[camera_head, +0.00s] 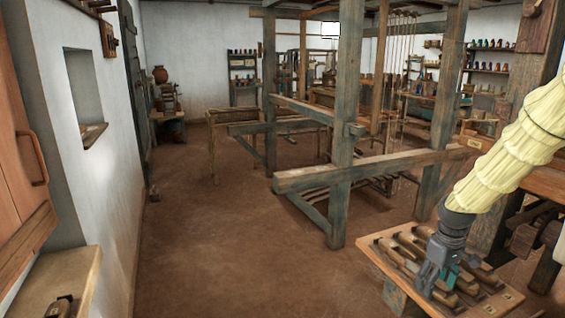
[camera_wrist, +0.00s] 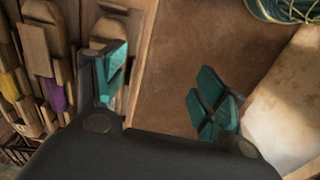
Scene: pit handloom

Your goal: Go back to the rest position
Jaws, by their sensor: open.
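My gripper (camera_head: 437,278) hangs from my sleeved arm at the right of the head view, pointing down over a wooden tray (camera_head: 369,241). The tray holds several long wooden shuttles (camera_head: 408,246). In the wrist view my gripper (camera_wrist: 165,82) has its two teal-padded fingers spread wide, with nothing between them but brown floor beyond. Shuttles also show at the left of the wrist view, one with purple thread (camera_wrist: 55,94) and one with yellow. The left finger overlaps one shuttle in the picture; whether it touches cannot be told.
The timber loom frame (camera_head: 343,130) stands in the middle, its low beam just behind the tray. Bare earth floor (camera_head: 215,240) lies open to the left. A white wall and a ledge (camera_head: 62,275) bound the left side. A coil of cord (camera_wrist: 287,8) shows in the wrist view.

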